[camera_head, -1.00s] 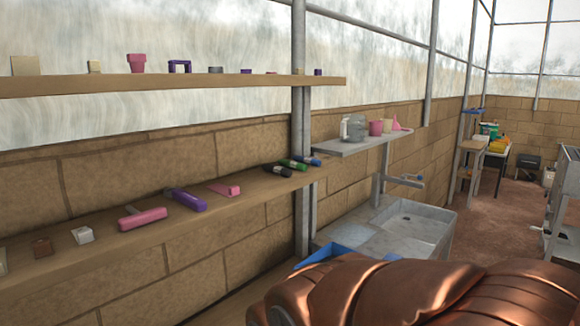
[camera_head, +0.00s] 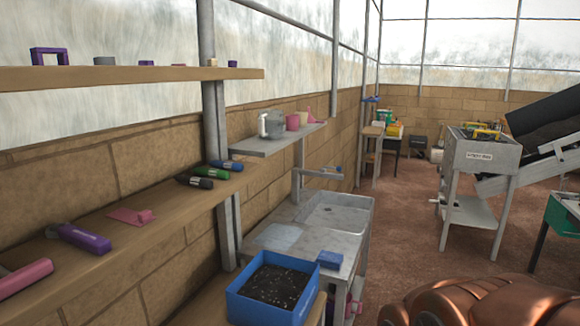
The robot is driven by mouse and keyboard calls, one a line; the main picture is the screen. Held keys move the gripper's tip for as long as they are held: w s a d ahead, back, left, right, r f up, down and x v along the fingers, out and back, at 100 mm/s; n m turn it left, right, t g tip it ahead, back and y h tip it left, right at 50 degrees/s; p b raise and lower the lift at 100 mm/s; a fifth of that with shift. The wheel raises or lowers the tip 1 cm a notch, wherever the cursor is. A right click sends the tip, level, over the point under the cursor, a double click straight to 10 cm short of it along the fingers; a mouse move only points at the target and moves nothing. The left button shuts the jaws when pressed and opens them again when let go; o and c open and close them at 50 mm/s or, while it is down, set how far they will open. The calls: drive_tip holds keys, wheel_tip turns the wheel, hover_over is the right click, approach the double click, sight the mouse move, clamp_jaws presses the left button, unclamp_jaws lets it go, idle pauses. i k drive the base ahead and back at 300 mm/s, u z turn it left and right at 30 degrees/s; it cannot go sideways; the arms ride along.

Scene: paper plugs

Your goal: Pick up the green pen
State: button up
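The green pen (camera_head: 210,173) is a thick marker-like thing with a dark end. It lies on the lower wooden shelf (camera_head: 150,240) at the left, near the shelf's far end. A black pen (camera_head: 195,182) lies just in front of it and a blue pen (camera_head: 227,165) just behind it. My gripper is not in view. Only a copper-coloured part of my own body shows at the bottom right, well apart from the pens.
A blue box of dark soil (camera_head: 272,290) stands below the shelf's end, before a metal sink (camera_head: 335,218). Pink and purple tools lie nearer on the shelf. A higher shelf (camera_head: 130,76) runs above. The reddish floor (camera_head: 405,220) is clear mid-right.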

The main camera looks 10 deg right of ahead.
sight(223, 175)
drive_tip(key=z, duration=1.25)
drive_tip(key=i, duration=3.6)
drive_tip(key=z, duration=5.95)
